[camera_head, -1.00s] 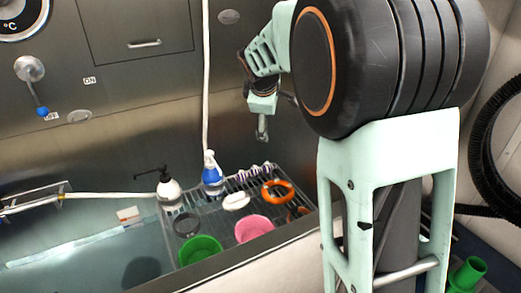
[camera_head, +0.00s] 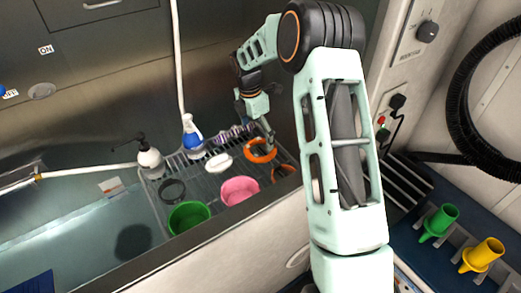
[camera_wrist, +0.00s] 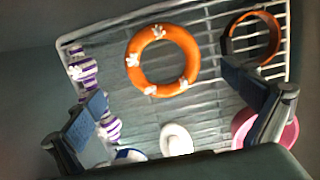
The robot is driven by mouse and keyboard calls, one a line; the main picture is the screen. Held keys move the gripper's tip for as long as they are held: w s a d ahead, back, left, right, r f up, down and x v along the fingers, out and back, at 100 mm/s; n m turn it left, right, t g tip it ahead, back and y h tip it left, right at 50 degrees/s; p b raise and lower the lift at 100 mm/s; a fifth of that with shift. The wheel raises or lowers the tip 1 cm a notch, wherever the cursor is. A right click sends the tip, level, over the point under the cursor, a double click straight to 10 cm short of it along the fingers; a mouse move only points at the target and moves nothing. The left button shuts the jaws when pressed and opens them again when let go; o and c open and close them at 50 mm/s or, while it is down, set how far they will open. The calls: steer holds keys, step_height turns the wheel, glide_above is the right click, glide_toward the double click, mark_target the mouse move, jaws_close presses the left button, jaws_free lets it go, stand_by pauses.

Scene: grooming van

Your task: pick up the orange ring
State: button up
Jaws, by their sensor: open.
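The orange ring (camera_head: 261,150) lies flat on the grey rack at its far right part. In the wrist view the orange ring (camera_wrist: 163,60) shows whole, with small white marks on it, ahead of and between my two fingers. My gripper (camera_head: 268,143) is above the ring in the head view. It also shows in the wrist view (camera_wrist: 170,108), open with fingers wide apart and nothing between them. In the head view a finger overlaps the ring's right side; I cannot tell whether it touches.
The slatted rack (camera_head: 215,185) also holds a pink bowl (camera_head: 239,190), a green bowl (camera_head: 188,217), a white object (camera_head: 219,162), a blue spray bottle (camera_head: 192,135), a purple-striped toy (camera_wrist: 85,75), a dark ring (camera_head: 172,190) and a brown-orange ring (camera_wrist: 253,38) close to the orange ring.

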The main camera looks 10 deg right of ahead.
mark_target(261, 152)
steer(key=shift+d+f, duration=0.2)
steer(key=shift+f, duration=1.2)
steer(key=shift+d+f, duration=0.2)
steer(key=shift+f, duration=1.15)
steer(key=shift+c, duration=0.4)
steer(key=c, duration=1.1)
steer(key=shift+r, duration=0.15)
